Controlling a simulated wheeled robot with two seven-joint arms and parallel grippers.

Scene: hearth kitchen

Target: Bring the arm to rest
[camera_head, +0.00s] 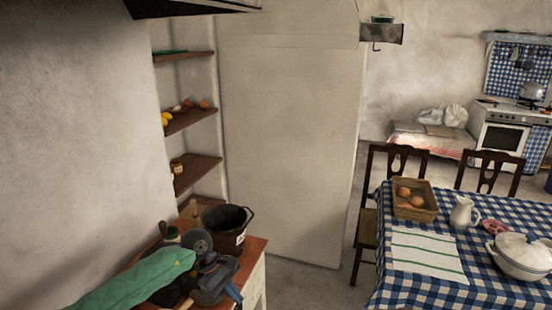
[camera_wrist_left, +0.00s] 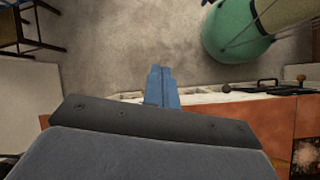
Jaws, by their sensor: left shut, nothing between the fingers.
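My left arm reaches in from the lower left in the camera_head view. Its gripper (camera_head: 234,292) is at the front edge of a wooden-topped cabinet (camera_head: 252,249). The blue fingers are together and hold nothing. In the left wrist view the closed fingers (camera_wrist_left: 162,85) point out past the white cabinet edge, with floor beyond. My right gripper is not in view.
A dark pot (camera_head: 228,232) stands on the cabinet behind the gripper. Wall shelves (camera_head: 190,120) rise behind it. A table with a blue checked cloth (camera_head: 430,293) is at the right, with chairs (camera_head: 487,170). Floor (camera_head: 300,285) is clear between cabinet and table.

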